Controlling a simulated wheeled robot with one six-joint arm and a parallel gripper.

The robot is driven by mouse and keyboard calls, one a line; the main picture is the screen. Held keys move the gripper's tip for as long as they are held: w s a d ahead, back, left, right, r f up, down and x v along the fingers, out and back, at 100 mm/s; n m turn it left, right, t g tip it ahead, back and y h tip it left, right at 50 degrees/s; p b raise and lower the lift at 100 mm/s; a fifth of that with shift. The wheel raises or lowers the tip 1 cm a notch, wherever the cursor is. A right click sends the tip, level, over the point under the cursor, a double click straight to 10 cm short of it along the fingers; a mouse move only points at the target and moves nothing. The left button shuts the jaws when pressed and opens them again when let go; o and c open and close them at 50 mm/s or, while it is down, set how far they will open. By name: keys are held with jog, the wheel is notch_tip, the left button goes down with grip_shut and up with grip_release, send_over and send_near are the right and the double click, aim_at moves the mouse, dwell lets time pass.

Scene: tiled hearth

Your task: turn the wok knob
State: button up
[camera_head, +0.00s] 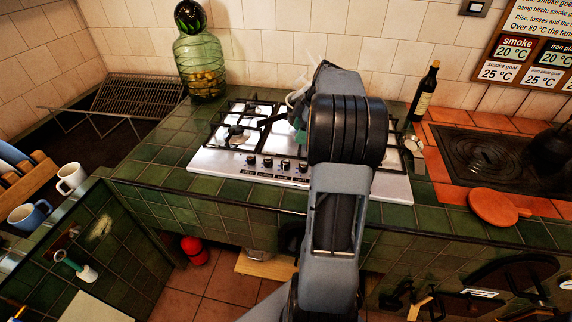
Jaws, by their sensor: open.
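The white hob (225,163) is set in the green tiled counter. A row of dark knobs runs along its front edge, with one at the left end (251,160) and one at the right (302,167). Small dark labels sit below them, too small to read, so I cannot tell which is the wok knob. My arm reaches over the hob and covers its middle right. My gripper (283,116) shows only in part, left of my wrist and above the hob, behind the knobs. It is open. Its fingertips are hard to make out, and I see no contact with a knob.
Black pan supports (236,130) stand on the hob. A green glass jar (201,65) is at the back left, a dark bottle (424,92) at the back right. A round wooden board (492,206) lies on the right. The counter front left of my arm is clear.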

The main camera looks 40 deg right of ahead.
aim_at(286, 161)
jog(key=x, duration=1.3)
jog(key=shift+d+f, duration=0.25)
jog(key=shift+f, duration=0.25)
jog(key=shift+c, duration=0.2)
jog(key=c, duration=0.9)
